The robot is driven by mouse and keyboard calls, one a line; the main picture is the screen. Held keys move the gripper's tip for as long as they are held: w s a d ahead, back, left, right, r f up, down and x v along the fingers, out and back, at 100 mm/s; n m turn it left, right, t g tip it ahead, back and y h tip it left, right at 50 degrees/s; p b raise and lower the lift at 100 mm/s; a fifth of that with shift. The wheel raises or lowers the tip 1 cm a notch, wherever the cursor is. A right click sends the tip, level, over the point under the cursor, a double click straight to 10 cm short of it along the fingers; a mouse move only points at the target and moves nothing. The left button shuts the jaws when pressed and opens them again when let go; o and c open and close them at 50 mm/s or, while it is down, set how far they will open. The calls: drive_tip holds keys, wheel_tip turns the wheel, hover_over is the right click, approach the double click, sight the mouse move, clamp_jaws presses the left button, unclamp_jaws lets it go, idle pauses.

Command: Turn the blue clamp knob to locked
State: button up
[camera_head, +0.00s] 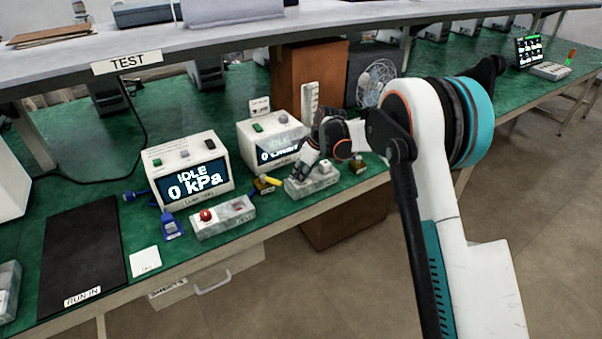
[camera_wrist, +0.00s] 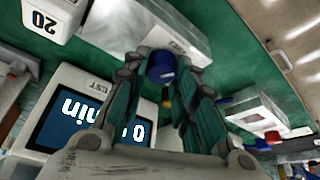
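The blue clamp knob (camera_wrist: 161,67) shows in the wrist view at the side of a pale grey fixture block (camera_wrist: 150,28). My gripper (camera_wrist: 160,78) has its two dark green fingers on either side of the knob. The fingers are apart, with the knob between their tips; firm contact does not show. In the head view, my gripper (camera_head: 302,165) reaches down over the right fixture block (camera_head: 314,182) at the bench's front edge. The knob is hidden there behind my gripper.
A flow meter box (camera_head: 270,140) stands just behind the fixture. A pressure box reading "IDLE 0 kPa" (camera_head: 188,170) stands left. A second fixture with a red knob (camera_head: 206,215) and a blue tag (camera_head: 172,227) lie near the front edge. A black mat (camera_head: 82,245) is far left.

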drive_tip(key=shift+m, duration=0.3)
drive_tip(key=m+h, duration=0.1)
drive_tip(key=m, duration=0.1)
drive_tip(key=m+t+p, duration=0.1)
drive_tip(key=m, duration=0.2)
drive_tip(key=shift+s+a+h, duration=0.1)
drive_tip(key=shift+a+h, duration=0.05)
drive_tip(key=shift+h, duration=0.25)
drive_tip(key=m+h, duration=0.1)
drive_tip(key=m, duration=0.2)
drive_tip(key=m+t+h+p, duration=0.1)
drive_tip(key=m, duration=0.2)
drive_tip(key=shift+m, duration=0.3)
drive_tip(key=o, duration=1.1)
drive_tip(key=shift+c, duration=0.2)
drive_tip(key=v, duration=1.2)
drive_tip(key=shift+a, duration=0.15)
